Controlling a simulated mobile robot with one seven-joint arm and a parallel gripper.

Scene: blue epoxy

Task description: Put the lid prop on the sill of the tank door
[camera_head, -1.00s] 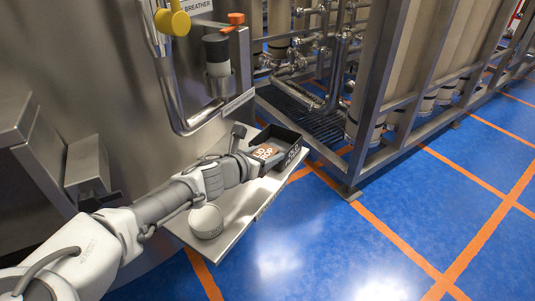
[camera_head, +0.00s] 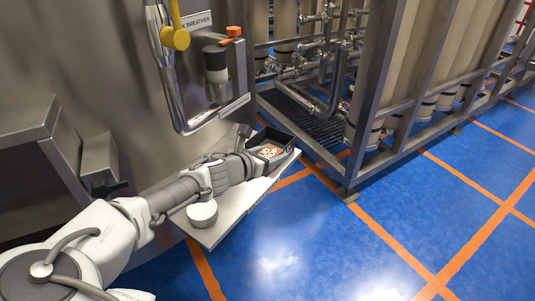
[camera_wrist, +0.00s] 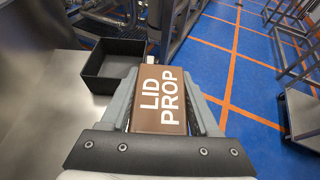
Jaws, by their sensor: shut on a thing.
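The lid prop (camera_wrist: 160,100) is a brown block with white "LID PROP" lettering. My gripper (camera_wrist: 167,78) is shut on it, with one finger on each side, in the wrist view. In the head view the lid prop (camera_head: 269,152) shows at the end of my arm, in line with a black open tray. Its height above the tray is hard to tell. A grey metal ledge (camera_head: 30,140) juts from the tank wall at the left of the head view. I cannot tell whether it is the tank door's sill.
The black tray (camera_wrist: 112,56) looks empty in the wrist view. It stands on a metal shelf (camera_head: 235,205) with a round pale tin (camera_head: 202,214) on it. Pipes and a breather fitting (camera_head: 215,70) are on the tank wall. Blue floor (camera_head: 330,230) lies open at right.

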